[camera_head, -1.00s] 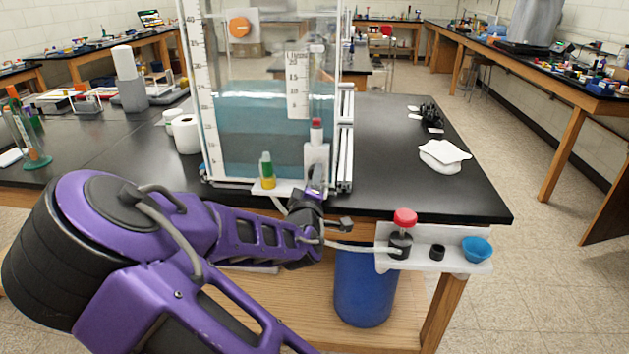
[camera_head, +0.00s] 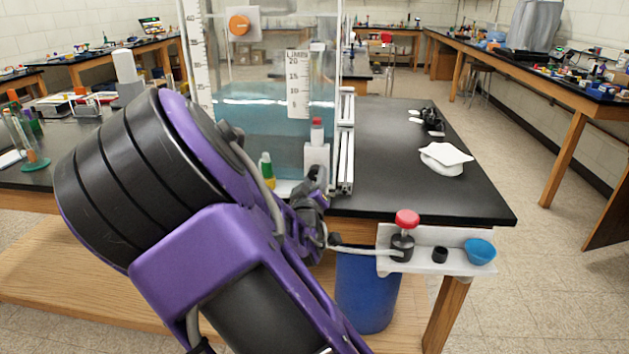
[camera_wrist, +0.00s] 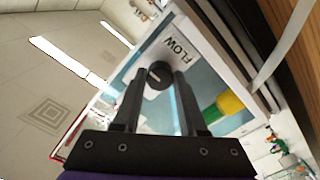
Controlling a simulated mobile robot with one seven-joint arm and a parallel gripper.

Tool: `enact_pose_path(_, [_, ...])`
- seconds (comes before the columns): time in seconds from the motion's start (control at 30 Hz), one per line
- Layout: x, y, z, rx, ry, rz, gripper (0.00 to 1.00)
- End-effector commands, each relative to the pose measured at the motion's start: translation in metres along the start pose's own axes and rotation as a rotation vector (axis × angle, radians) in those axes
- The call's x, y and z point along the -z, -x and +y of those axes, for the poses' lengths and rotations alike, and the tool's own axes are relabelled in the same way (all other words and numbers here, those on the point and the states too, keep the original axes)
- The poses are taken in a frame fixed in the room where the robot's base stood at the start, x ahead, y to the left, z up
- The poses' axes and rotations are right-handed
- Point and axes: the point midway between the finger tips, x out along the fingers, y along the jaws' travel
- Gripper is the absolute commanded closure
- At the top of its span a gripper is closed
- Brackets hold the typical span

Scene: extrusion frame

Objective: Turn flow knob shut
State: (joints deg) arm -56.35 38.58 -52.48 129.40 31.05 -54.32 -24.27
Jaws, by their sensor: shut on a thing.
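The flow knob (camera_wrist: 158,76) is a round black knob with a short white mark, seen in the wrist view beside a white label reading FLOW (camera_wrist: 174,48). My gripper (camera_wrist: 160,78) has one dark finger on each side of the knob and is shut on it. In the head view my gripper (camera_head: 316,184) is at the lower front right of the clear water tank (camera_head: 252,140). The knob itself is hidden there behind my gripper and arm.
A green-and-yellow capped vial (camera_head: 266,170) stands just left of my gripper. A blue bin (camera_head: 365,295) is below. The black table (camera_head: 390,180) is mostly clear at right.

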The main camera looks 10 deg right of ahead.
Motion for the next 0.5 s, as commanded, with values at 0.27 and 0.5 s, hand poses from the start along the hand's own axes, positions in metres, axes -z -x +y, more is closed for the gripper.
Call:
enact_pose_path(0.27, [0.0033,-0.0012,0.0012,-0.003,-0.007,0.007,1.00])
enact_pose_path(0.5, [0.0025,-0.0009,0.0009,-0.002,-0.006,0.005,0.33])
